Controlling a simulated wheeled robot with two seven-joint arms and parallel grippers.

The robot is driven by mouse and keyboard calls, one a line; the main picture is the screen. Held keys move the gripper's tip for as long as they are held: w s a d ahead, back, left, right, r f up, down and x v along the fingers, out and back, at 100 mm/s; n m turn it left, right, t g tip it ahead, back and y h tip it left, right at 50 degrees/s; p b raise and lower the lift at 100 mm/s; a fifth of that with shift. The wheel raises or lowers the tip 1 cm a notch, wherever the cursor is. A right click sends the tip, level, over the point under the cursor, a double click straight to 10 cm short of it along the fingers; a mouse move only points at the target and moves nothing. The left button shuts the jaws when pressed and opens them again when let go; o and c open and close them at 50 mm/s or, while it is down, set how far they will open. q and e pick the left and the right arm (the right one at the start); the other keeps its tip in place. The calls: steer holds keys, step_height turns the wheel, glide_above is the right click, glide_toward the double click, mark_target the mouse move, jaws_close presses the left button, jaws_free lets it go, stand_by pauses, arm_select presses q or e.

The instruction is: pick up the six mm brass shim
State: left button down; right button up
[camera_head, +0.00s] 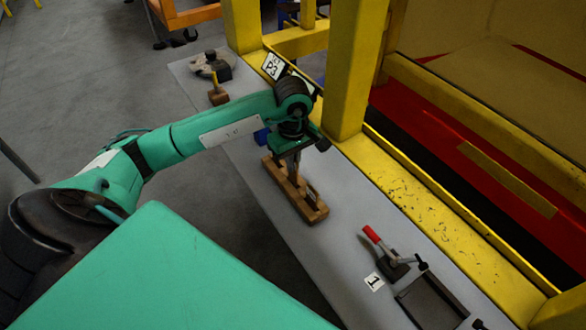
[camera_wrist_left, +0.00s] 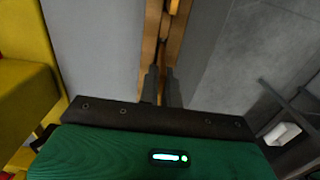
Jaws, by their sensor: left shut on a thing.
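A long wooden rack (camera_head: 314,213) lies on the grey bench in the middle of the head view, with upright slots or pieces in it. My left gripper (camera_head: 294,177) points down over the rack, its fingers between the rack's long sides. In the left wrist view the fingers (camera_wrist_left: 162,75) are close together over the rack (camera_wrist_left: 150,38), shut on a thin piece. The piece is mostly hidden between the fingers; its size cannot be read. My right gripper is not in view.
The grey bench (camera_head: 275,222) runs along a yellow frame (camera_head: 345,70). A red-handled clamp (camera_head: 385,252) and a dark tray-like fixture (camera_head: 432,302) stand at the near right.

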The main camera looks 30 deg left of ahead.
arm_select(q)
step_height(320, 180, up, 8)
steer(key=shift+w+f+b, duration=0.1)
steer(key=shift+b, duration=0.85)
step_height(320, 180, up, 9)
